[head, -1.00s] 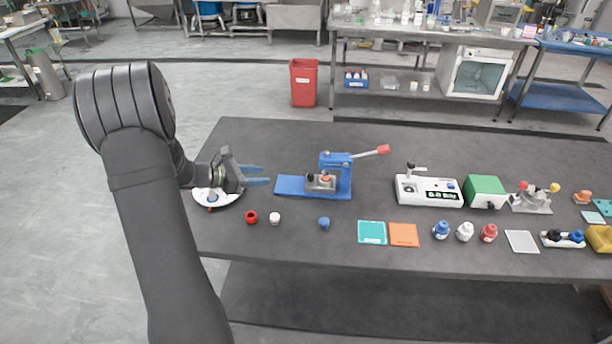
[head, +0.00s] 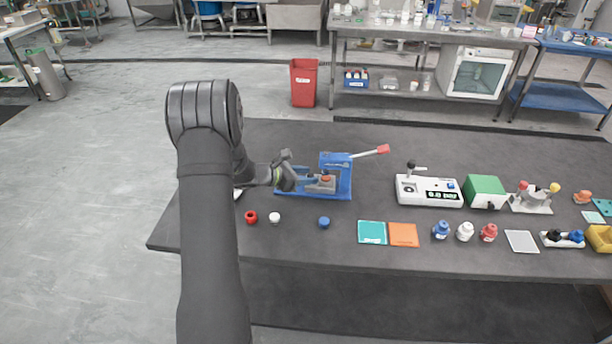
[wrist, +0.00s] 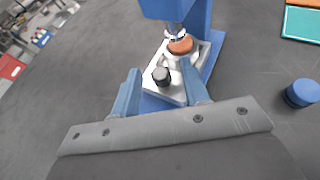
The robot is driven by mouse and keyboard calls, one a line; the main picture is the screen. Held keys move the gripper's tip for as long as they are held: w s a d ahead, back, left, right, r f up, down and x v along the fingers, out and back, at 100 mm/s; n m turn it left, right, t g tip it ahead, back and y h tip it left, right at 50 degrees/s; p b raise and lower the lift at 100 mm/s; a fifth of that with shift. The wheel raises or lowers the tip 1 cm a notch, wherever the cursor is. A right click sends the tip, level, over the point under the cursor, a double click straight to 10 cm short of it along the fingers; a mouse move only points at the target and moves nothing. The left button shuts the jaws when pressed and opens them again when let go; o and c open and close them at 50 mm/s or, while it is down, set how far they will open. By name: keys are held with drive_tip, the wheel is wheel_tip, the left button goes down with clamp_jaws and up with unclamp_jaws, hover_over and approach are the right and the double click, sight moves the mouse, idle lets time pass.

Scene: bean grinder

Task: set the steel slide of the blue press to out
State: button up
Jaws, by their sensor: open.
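The blue press (head: 338,172) stands on the table, with a lever ending in a red grip (head: 383,149) raised to the right. Its steel slide (head: 322,188) lies on the blue base, and it also shows in the wrist view (wrist: 178,92). A black knob (wrist: 161,76) stands on the slide's near end, and an orange-brown round piece (wrist: 180,45) sits farther in, under the press head. My gripper (head: 303,179) is at the left end of the press. In the wrist view my gripper (wrist: 163,98) is open, its blue fingers on either side of the slide's near end, short of the knob.
A red ring (head: 251,217), a white piece (head: 274,218) and a blue cap (head: 324,222) lie in front of the press. Teal (head: 372,232) and orange (head: 404,235) mats lie to the right. A white scale (head: 429,191) and green box (head: 485,191) stand farther right.

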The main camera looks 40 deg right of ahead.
clamp_jaws()
drive_tip(key=w+a, duration=0.6)
drive_tip(key=shift+w+a, duration=0.3)
drive_tip(key=shift+w, duration=0.1)
unclamp_jaws()
drive_tip(key=v, duration=1.7)
drive_tip(key=shift+a, duration=0.2)
